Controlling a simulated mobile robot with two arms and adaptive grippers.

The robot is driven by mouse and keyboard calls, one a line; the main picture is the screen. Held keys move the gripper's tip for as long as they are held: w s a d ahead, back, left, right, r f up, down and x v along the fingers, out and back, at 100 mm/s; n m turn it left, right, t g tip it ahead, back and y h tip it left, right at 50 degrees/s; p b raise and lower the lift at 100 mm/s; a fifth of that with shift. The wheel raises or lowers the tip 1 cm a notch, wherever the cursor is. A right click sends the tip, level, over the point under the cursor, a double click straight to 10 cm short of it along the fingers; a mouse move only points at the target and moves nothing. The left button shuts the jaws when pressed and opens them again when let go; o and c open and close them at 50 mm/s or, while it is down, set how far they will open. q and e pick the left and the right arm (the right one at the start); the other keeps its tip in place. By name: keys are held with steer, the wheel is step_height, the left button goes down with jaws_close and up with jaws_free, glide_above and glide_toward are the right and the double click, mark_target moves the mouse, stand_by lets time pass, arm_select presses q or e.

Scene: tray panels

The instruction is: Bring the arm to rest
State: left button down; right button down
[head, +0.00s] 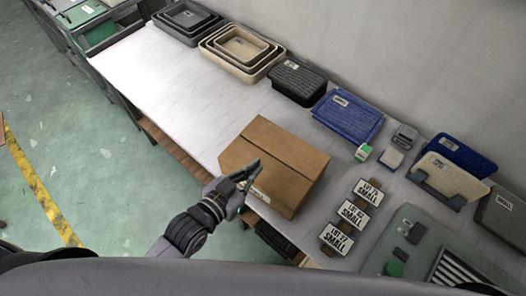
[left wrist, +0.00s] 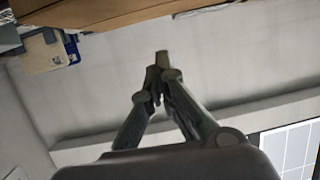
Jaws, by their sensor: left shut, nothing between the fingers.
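My left gripper (head: 247,178) is shut and empty at the front edge of the table, in front of the cardboard box. It also shows in the left wrist view (left wrist: 161,62), its fingertips together with nothing between them. The brown cardboard box (head: 275,163) stands closed on the table, just beyond the gripper. I cannot tell whether the fingers touch the box. My left arm comes in from the lower left in the head view. My right gripper is not in view.
The white table (head: 165,85) holds nested trays (head: 240,52), a dark bin (head: 297,83), a blue tray (head: 348,115) and several panels at the right. Label plates (head: 353,214) lie right of the box. The table's left part is bare. Green floor (head: 80,150) lies in front.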

arm_select(q)
steer(key=s+a+f+n+g+y, duration=0.2)
steer(key=s+a+g+y, duration=0.3)
steer(key=a, duration=0.3)
steer(key=s+a+f+n+g+y, duration=0.2)
steer(key=s+a+g, duration=0.2)
steer(key=s+a, duration=0.3)
step_height(320, 180, down, 31)
steer(key=s+g+b, duration=0.1)
steer(key=s+b, duration=0.2)
steer(key=s+a+f+g+b, duration=0.1)
steer(key=s+a+f+b, duration=0.1)
steer(key=s+f, duration=1.3)
steer(key=shift+s+a+f+g+y, duration=0.3)
steer(key=shift+a+f, duration=0.25)
steer(key=shift+f, duration=0.2)
